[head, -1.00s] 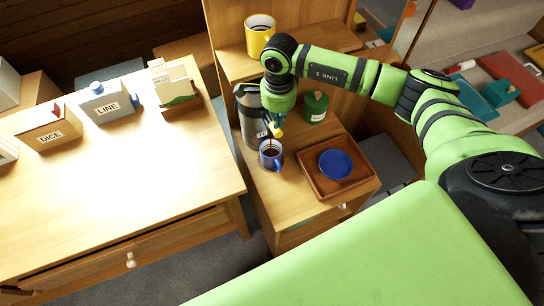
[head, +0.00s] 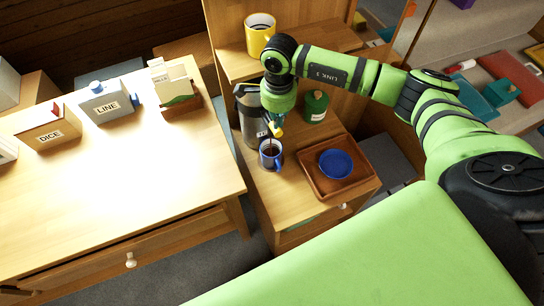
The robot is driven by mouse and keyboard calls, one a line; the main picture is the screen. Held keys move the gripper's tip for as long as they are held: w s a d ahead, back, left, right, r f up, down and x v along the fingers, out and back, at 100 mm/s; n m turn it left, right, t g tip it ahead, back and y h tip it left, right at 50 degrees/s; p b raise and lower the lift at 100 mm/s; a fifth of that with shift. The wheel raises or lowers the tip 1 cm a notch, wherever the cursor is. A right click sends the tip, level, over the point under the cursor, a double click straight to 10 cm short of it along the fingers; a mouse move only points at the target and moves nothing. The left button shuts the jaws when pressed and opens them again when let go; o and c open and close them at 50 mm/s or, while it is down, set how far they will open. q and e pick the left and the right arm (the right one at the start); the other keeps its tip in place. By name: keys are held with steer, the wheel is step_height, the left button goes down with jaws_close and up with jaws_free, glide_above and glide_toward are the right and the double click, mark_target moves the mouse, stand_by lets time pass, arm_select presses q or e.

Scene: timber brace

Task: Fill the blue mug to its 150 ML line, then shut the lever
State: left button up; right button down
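The blue mug (head: 271,155) stands upright on the small wooden cabinet, with dark liquid inside. A thin dark stream appears to run into it from above. The dark grey dispenser (head: 252,118) stands just behind the mug. A small yellow part (head: 277,131), which looks like the end of its lever, shows above the mug. My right gripper (head: 274,122) points down at the front of the dispenser, close to this yellow part. Its fingers are mostly hidden, so whether it touches the lever is unclear. The 150 ML line cannot be read. My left gripper is out of view.
A wooden tray (head: 309,179) with a blue dish (head: 336,164) lies right of the mug. A green canister (head: 316,106) stands behind the tray. A yellow mug (head: 260,34) sits on the shelf above. Labelled boxes stand on the left table (head: 120,180).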

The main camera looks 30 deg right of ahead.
steer(key=shift+f+b, duration=0.85)
steer(key=shift+f, duration=0.1)
stand_by(3.3)
steer(key=shift+f+b, duration=0.55)
steer(key=shift+f, duration=0.05)
steer(key=shift+r+p, duration=0.6)
steer(key=shift+r, duration=0.3)
steer(key=shift+r+p, duration=1.45)
steer(key=shift+r, duration=1.3)
